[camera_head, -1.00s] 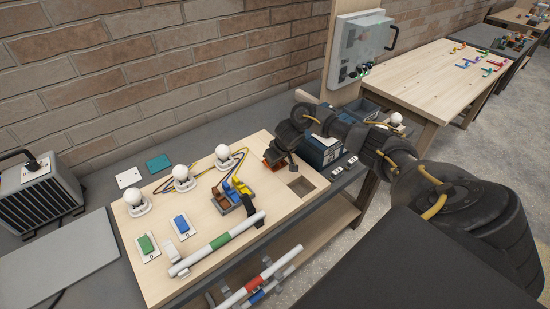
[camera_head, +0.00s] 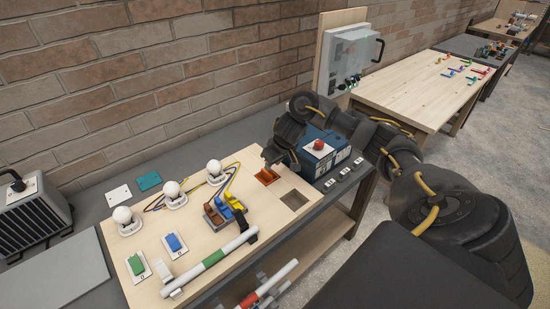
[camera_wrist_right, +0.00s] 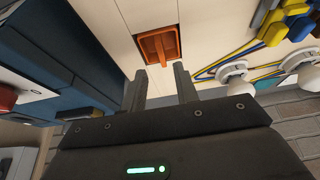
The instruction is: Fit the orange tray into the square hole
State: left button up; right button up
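The orange tray (camera_head: 266,176) lies at the far right part of the light wooden board (camera_head: 190,262). It looks flush with the board, as if seated in an opening; its raised middle bar shows in the right wrist view (camera_wrist_right: 158,46). A square hole (camera_head: 294,200) beside it, nearer the front edge, is empty. My right gripper (camera_head: 267,159) is just behind the tray in the head view. In the right wrist view its two fingers (camera_wrist_right: 161,82) are spread with nothing between them, and the tray lies beyond their tips. My left gripper is not in view.
A blue box with a red button (camera_head: 318,147) stands right of my right gripper. White bulbs (camera_head: 175,193), yellow and blue cables, coloured switches (camera_head: 174,243) and a white tube (camera_head: 212,260) occupy the board's left and front. A brick wall rises behind.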

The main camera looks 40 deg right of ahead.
jog(key=p+v, duration=0.1)
jog(key=v, duration=0.1)
jog(key=shift+s+r, duration=0.15)
jog(key=shift+r, duration=0.2)
jog(key=shift+a, duration=0.1)
